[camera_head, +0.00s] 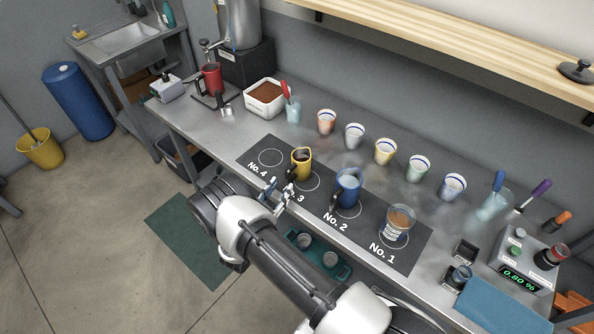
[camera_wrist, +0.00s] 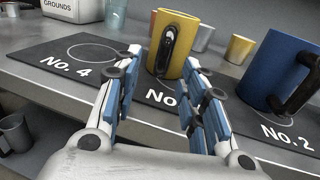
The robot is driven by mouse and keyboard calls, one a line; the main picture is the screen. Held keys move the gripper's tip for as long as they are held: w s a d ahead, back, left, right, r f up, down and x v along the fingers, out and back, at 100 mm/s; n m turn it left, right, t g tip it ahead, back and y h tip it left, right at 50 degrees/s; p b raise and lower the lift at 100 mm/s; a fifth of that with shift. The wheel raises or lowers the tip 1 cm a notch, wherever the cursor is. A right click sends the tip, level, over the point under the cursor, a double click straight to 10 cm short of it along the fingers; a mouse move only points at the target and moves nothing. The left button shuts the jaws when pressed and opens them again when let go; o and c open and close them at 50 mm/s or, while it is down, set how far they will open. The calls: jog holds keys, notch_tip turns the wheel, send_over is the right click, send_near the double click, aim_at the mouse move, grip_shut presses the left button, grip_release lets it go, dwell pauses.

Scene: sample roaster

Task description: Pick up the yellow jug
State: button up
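The yellow jug (camera_head: 301,163) stands upright on the black mat (camera_head: 255,148) at the No. 3 spot, with a black handle. In the wrist view the yellow jug (camera_wrist: 174,44) is straight ahead, its black handle facing me. My gripper (camera_head: 277,192) is at the counter's front edge, just short of the jug. In the wrist view my gripper (camera_wrist: 160,85) is open, its blue-padded fingers apart with nothing between them. The fingertips appear on either side of the jug's lower part, but I cannot tell whether they reach it.
A blue jug (camera_head: 347,188) stands right of the yellow one at No. 2, and a glass of brown grounds (camera_head: 397,222) at No. 1. Several small cups (camera_head: 385,151) line up behind. The No. 4 spot (camera_head: 270,157) is empty.

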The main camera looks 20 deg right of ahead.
aim_at(287, 181)
jog(key=x, duration=0.2)
jog(key=b+x, duration=0.1)
jog(key=x, duration=0.2)
jog(key=shift+d+f, duration=0.15)
jog(key=shift+f, duration=0.1)
jog(key=shift+c, duration=0.3)
grip_shut()
